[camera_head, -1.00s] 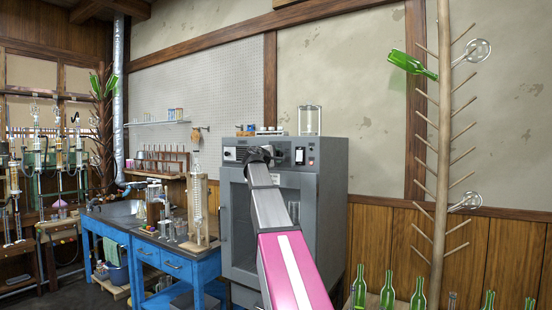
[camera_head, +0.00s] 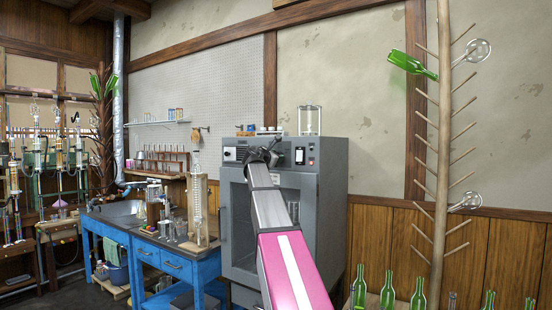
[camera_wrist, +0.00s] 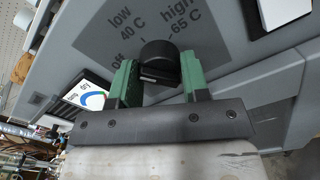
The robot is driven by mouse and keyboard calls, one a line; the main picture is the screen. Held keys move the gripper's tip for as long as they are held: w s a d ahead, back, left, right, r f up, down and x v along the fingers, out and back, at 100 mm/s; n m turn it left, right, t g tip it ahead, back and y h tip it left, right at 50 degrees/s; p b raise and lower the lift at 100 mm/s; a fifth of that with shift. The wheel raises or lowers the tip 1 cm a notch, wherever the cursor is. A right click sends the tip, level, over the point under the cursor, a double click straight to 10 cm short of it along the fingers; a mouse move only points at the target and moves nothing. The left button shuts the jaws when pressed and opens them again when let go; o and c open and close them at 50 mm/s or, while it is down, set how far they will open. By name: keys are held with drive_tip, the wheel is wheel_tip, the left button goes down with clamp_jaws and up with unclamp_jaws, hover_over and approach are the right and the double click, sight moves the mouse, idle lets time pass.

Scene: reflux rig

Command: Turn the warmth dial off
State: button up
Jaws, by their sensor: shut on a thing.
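The warmth dial (camera_wrist: 158,58) is a round black knob on a dark grey label plate (camera_wrist: 100,38) in the wrist view. The plate reads "low 40 C", "high 65 C" and "off". My gripper (camera_wrist: 157,66) has its green fingers on either side of the dial, shut on it. A pale mark shows on the knob's near side, but I cannot tell which setting it points to. In the head view my gripper (camera_head: 262,152) is at the control panel of the grey cabinet (camera_head: 330,190), and my arm hides the dial.
A glass jar (camera_head: 310,120) stands on the cabinet. A blue bench (camera_head: 160,255) with glassware is to the left, and a bottle-drying tree (camera_head: 442,150) to the right.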

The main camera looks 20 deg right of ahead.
drive_tip(key=n, duration=0.5)
drive_tip(key=shift+f, duration=0.1)
drive_tip(key=shift+n, duration=0.3)
idle(0.4)
drive_tip(key=o, duration=0.9)
drive_tip(key=v, duration=1.1)
